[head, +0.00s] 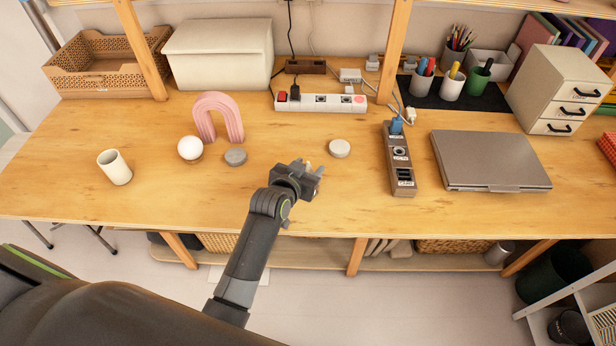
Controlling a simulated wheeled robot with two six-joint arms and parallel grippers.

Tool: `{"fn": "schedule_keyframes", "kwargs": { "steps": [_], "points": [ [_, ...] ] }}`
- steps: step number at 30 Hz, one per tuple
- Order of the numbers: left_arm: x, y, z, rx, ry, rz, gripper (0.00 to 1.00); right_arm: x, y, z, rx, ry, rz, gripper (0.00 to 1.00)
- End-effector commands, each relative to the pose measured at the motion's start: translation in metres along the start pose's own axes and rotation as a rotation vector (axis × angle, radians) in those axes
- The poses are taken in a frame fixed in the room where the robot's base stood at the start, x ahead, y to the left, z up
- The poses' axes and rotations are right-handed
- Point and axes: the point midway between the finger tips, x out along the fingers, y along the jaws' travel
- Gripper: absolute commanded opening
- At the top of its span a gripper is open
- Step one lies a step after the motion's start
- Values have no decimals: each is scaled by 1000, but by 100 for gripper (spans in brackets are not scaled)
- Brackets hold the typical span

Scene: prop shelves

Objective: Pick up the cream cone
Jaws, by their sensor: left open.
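I cannot make out a clear cone shape. A small pale patch (306,166) shows at the fingers of my left gripper (314,171); the gripper hides most of what is there, and I cannot tell if it is the cone. My left gripper is open above the front middle of the wooden table. A low, round, cream-coloured piece (340,148) lies just right of and beyond it, apart from the fingers. My right gripper is not in view.
On the table (300,215), a grey disc (235,157), white ball (190,147), pink arch (218,117) and cream cylinder (114,167) stand left. A dark power strip (399,160) and closed laptop (487,160) lie right. A shelf post (394,50) rises behind.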

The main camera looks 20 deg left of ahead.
Motion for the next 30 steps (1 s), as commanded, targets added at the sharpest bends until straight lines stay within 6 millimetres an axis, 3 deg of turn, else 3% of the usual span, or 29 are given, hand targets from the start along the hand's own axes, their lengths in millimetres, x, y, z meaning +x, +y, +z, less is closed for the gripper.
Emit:
{"fn": "schedule_keyframes", "kwargs": {
  "steps": [6,15,26,30],
  "points": [
    [20,0,0,-1,-1,0,46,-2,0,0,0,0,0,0],
    [22,0,0,-1,1,0,46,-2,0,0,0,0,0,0],
    [22,0,0,-1,0,0,0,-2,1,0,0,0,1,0],
    [22,0,0,-1,0,0,0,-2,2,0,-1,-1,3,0]
  ]
}}
